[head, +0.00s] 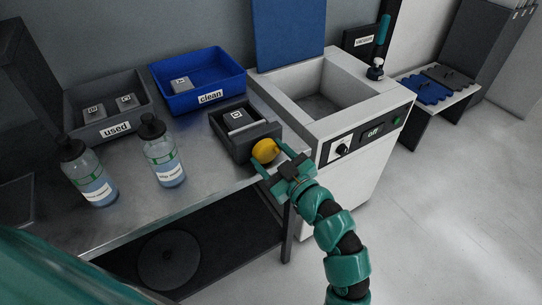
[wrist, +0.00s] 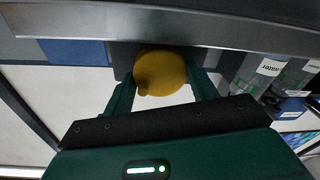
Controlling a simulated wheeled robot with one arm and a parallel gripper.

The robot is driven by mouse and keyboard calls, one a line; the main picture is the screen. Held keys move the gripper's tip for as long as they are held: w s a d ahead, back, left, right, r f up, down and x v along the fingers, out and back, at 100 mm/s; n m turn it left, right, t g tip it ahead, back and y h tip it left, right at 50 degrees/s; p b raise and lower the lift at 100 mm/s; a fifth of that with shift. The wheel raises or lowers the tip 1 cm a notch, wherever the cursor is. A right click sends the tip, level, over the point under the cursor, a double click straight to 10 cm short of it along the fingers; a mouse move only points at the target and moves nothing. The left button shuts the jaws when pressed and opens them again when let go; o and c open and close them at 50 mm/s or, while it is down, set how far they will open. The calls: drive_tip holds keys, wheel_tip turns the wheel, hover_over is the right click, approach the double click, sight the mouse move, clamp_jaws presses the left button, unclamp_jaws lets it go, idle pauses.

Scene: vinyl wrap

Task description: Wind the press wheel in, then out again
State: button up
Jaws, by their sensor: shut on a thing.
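The press wheel is a yellow round knob (head: 265,150) on the front of a dark grey press (head: 232,143) at the right end of the metal bench. My gripper (head: 268,163) is at the wheel, with one teal finger on each side of it, and is shut on it. In the wrist view the yellow wheel (wrist: 160,72) sits between the two fingertips, with a small nub at its lower left. The press holds a light block (head: 238,117) in its top opening. The wheel's shaft is hidden.
A grey "used" bin (head: 112,128) and a blue "clean" bin (head: 212,97) hold small blocks. Two bottles (head: 88,180) (head: 163,160) stand on the bench left of the press. A white machine (head: 355,108) with an open basin stands close on the right.

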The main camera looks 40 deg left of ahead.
drive_tip(key=m, duration=0.4)
drive_tip(key=shift+f+m+p, duration=0.15)
drive_tip(key=shift+m+p, duration=0.4)
drive_tip(key=shift+m, duration=1.65)
drive_tip(key=o, duration=1)
drive_tip(key=shift+t, duration=0.3)
drive_tip(key=shift+d, duration=0.1)
drive_tip(key=p+v, duration=0.4)
drive_tip(key=v, duration=1.3)
drive_tip(key=shift+f+p, duration=0.25)
drive_tip(key=shift+p, duration=0.05)
